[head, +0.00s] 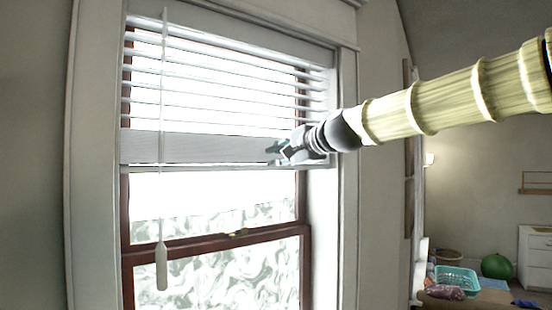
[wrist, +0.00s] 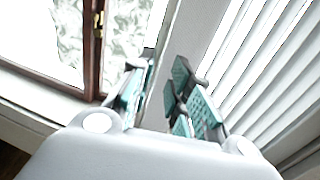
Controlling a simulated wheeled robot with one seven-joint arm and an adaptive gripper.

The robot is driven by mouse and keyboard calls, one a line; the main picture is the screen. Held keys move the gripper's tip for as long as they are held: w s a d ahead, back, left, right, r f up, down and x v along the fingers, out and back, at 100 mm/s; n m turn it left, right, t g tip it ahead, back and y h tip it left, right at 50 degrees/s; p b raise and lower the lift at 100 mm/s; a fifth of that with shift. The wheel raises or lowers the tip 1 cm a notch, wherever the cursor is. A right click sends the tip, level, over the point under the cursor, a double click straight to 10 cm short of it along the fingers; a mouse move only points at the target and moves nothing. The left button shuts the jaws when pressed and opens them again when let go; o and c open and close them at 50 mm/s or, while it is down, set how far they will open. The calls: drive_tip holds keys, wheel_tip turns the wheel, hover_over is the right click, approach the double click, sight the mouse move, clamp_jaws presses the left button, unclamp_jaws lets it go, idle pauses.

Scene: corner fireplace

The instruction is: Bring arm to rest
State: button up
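My gripper (head: 284,149) is at the end of my outstretched arm, in front of the lower right part of the window blind (head: 200,146). The blind's white slats (wrist: 262,70) fill the right of the wrist view, close to the right finger. I cannot tell whether the fingers touch the blind.
The window's dark red frame (head: 215,243) and white right casing (head: 348,220) are close to my gripper. A blind cord with a pull (head: 162,266) hangs at left. At far right are a teal basket (head: 457,278), a green ball (head: 496,266) and a white cabinet (head: 536,258).

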idle(0.3)
